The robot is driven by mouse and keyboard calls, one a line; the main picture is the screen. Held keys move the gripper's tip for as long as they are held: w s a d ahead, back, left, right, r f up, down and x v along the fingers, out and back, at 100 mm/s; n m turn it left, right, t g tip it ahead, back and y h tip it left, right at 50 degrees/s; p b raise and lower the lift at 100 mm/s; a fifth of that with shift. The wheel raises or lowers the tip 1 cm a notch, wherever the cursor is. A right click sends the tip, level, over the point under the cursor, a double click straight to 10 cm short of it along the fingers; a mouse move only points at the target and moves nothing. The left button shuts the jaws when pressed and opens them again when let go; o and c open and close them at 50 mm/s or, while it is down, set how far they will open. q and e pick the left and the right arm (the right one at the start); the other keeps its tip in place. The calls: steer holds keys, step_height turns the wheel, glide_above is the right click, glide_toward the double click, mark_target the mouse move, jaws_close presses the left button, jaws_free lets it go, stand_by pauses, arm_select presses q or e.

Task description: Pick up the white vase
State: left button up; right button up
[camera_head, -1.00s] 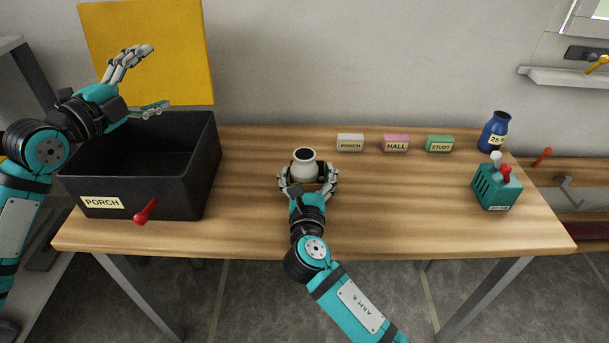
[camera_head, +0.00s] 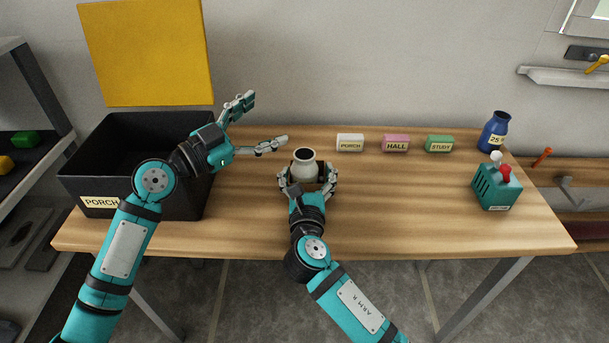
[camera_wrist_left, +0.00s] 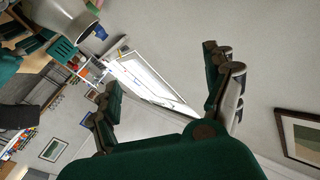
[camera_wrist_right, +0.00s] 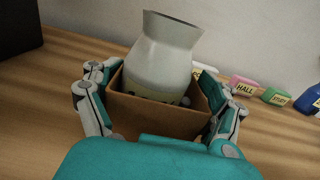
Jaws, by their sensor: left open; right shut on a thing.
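The white vase (camera_head: 304,164) has a dark round mouth and stands upright in a small brown box (camera_wrist_right: 158,115) near the table's middle. The right wrist view shows the vase (camera_wrist_right: 161,60) with its lower part hidden by the box walls. My right gripper (camera_head: 308,181) is shut on the box, with its fingers along two outer sides. My left gripper (camera_head: 266,121) is open and empty, left of the vase and above the table. A pale vase-like shape (camera_wrist_left: 62,18) shows at the upper left of the left wrist view, apart from the fingers.
A black bin (camera_head: 85,183) labelled PORCH stands at the left, partly behind my left arm. PORCH (camera_head: 350,142), HALL (camera_head: 395,143) and STUDY (camera_head: 439,144) blocks line the back. The table's right-centre is clear.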

mark_target(295, 163)
arm_select(q)
steer(key=s+d+f+n, duration=0.1)
steer(key=f, duration=0.2)
steer(key=s+d+f+n+g, duration=0.1)
steer(key=f, duration=0.2)
steer(key=s+d+f+n, duration=0.1)
steer(key=f, duration=0.2)
steer(key=shift+f+n+g, duration=0.2)
steer(key=shift+n+g, duration=0.1)
steer(key=shift+g, duration=0.1)
steer(key=x, duration=0.7)
steer(key=shift+w+f, duration=0.1)
